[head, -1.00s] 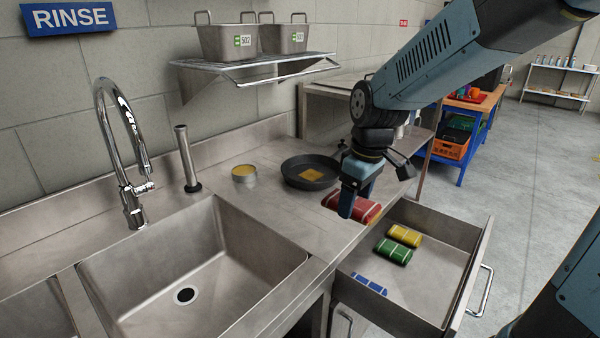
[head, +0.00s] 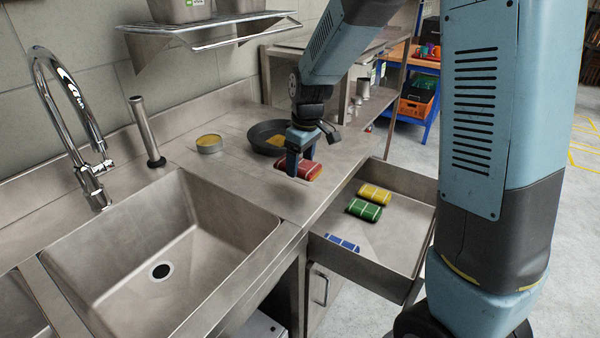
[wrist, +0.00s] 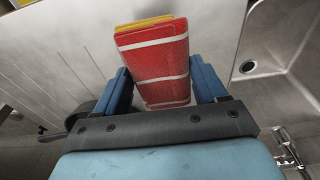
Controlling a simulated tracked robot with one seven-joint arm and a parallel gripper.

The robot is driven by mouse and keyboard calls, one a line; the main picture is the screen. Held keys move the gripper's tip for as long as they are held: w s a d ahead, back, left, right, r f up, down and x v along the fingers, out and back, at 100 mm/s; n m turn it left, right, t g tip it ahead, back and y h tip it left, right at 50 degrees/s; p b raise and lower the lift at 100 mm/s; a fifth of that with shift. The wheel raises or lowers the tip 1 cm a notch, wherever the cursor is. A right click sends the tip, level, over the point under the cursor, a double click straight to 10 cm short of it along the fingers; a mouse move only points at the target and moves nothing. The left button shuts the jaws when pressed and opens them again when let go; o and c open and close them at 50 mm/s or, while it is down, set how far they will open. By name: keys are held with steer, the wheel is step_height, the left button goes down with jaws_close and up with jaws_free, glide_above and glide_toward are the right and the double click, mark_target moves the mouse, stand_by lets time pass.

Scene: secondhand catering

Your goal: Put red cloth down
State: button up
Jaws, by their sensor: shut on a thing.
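The red cloth (head: 299,168) is a folded bundle with white stripes, at the counter's front edge beside the open drawer. My gripper (head: 300,163) points down and is shut on it. In the wrist view the red cloth (wrist: 158,62) sits between the two blue fingers of my gripper (wrist: 166,88). A thin yellow edge (wrist: 143,23) shows just beyond the cloth's far end; most of that yellow thing is hidden. I cannot tell whether the cloth rests on the counter (head: 250,190) or is slightly above it.
The open drawer (head: 385,245) holds yellow (head: 374,194), green (head: 364,209) and blue (head: 343,242) folded cloths. A dark pan (head: 266,133) and a round tin (head: 209,143) stand behind the gripper. The sink (head: 170,235) is to the left. Bare counter lies between sink and cloth.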

mark_target(298, 183)
steer(key=shift+w+a+f, duration=0.2)
steer(key=shift+w+f, duration=0.25)
steer(key=shift+f, duration=0.2)
steer(key=shift+w+a+f, duration=0.15)
steer(key=shift+w+f, duration=0.25)
steer(key=shift+f, duration=1.55)
steer(key=o, duration=1.1)
steer(key=shift+f, duration=0.1)
